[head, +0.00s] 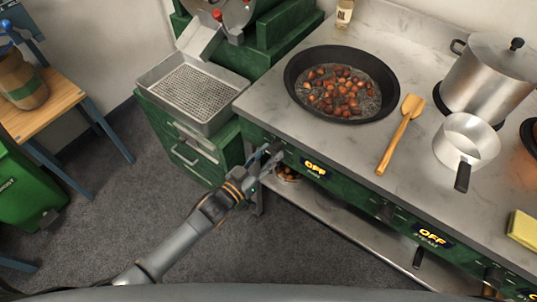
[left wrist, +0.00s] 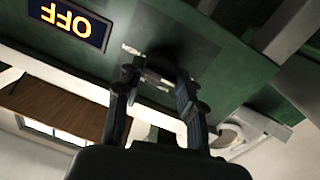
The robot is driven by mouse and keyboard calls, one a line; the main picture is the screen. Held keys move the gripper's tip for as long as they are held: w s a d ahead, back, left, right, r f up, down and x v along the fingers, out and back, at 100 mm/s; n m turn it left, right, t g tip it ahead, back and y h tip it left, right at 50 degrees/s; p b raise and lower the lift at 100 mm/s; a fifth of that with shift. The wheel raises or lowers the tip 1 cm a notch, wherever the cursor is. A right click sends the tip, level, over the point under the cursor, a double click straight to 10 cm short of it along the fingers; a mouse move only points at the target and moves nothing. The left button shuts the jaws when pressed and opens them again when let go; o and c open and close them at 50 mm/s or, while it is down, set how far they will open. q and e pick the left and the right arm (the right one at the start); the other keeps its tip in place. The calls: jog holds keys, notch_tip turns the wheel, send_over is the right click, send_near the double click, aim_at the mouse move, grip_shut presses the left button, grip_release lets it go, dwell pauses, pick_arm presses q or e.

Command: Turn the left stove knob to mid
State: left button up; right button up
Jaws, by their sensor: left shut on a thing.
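The left stove knob (left wrist: 162,70) is on the green front panel of the stove (head: 345,185), at its left end. My left gripper (head: 268,154) reaches up to the panel there. In the left wrist view its two fingers (left wrist: 160,85) are on either side of the dark knob and shut on it. The knob's pointer is mostly hidden by the fingers. The left display (head: 315,168) beside it reads OFF; it shows upside down in the left wrist view (left wrist: 70,22). My right gripper is not in view.
A black pan (head: 300,99) of chestnuts sits above the knob. A wooden spatula (head: 398,137), a small saucepan (head: 466,140) and a large pot (head: 492,75) stand to the right. Another display (head: 432,237) reads OFF. A perforated metal tray (head: 220,106) is left of the stove.

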pick_arm(q)
jog(key=m, duration=0.5)
jog(key=shift+r+m+y, duration=0.1)
jog(key=shift+m+y, duration=0.2)
jog(key=m, duration=0.3)
jog(key=shift+m, duration=0.3)
jog(key=shift+m+y, duration=0.3)
jog(key=shift+m, duration=0.9)
jog(key=m+b, duration=0.2)
jog(key=m, duration=0.3)
jog(key=m+b, duration=0.1)
jog(key=m, duration=0.4)
jog(key=shift+d+m+t+y+b, duration=0.1)
jog(key=shift+m+t+y+b, duration=0.2)
jog(key=shift+y+b, duration=0.1)
jog(key=o, duration=1.1)
jog(key=shift+o, duration=0.2)
jog(key=shift+s, duration=0.1)
